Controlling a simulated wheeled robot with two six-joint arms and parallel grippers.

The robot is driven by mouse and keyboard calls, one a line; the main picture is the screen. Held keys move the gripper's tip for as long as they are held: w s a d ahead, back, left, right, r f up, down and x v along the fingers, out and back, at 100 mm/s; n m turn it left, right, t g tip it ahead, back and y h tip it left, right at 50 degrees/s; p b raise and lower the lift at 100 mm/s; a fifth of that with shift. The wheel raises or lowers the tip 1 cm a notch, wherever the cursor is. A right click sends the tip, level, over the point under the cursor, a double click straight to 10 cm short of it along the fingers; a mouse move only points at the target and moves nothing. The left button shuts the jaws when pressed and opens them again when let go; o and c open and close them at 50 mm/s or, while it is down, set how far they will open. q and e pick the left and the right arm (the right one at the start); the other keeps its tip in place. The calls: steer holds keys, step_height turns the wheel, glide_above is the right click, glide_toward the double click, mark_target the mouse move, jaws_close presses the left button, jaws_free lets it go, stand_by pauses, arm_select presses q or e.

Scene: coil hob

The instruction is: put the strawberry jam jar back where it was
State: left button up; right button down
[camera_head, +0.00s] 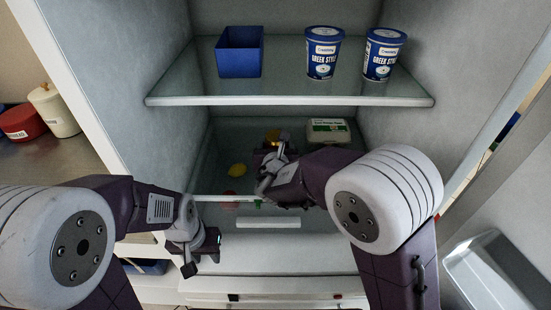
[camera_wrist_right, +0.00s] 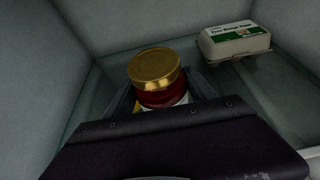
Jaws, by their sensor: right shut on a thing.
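The strawberry jam jar has a gold lid and dark red contents. It shows upright in the right wrist view (camera_wrist_right: 157,82), and its gold lid is just visible in the head view (camera_head: 273,135). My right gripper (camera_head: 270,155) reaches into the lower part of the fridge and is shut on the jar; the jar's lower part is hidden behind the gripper. I cannot tell whether its base touches the shelf. My left gripper (camera_head: 201,256) is open and empty, low in front of the fridge.
An egg carton (camera_head: 328,131) sits on the lower shelf, right of the jar. The glass shelf above (camera_head: 290,100) holds a blue bin (camera_head: 239,52) and two yogurt tubs (camera_head: 323,52).

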steer(key=shift+w+f+b, duration=0.15)
steer(key=shift+f+b, duration=0.05)
steer(key=shift+f, duration=0.85)
steer(key=shift+w+f+b, duration=0.1)
steer(key=shift+f+b, duration=0.1)
steer(key=shift+f, duration=0.8)
steer(key=shift+s, duration=0.1)
steer(key=shift+f+b, duration=0.15)
steer(key=shift+b, duration=0.15)
steer(key=shift+c, duration=1.5)
jaws_free()
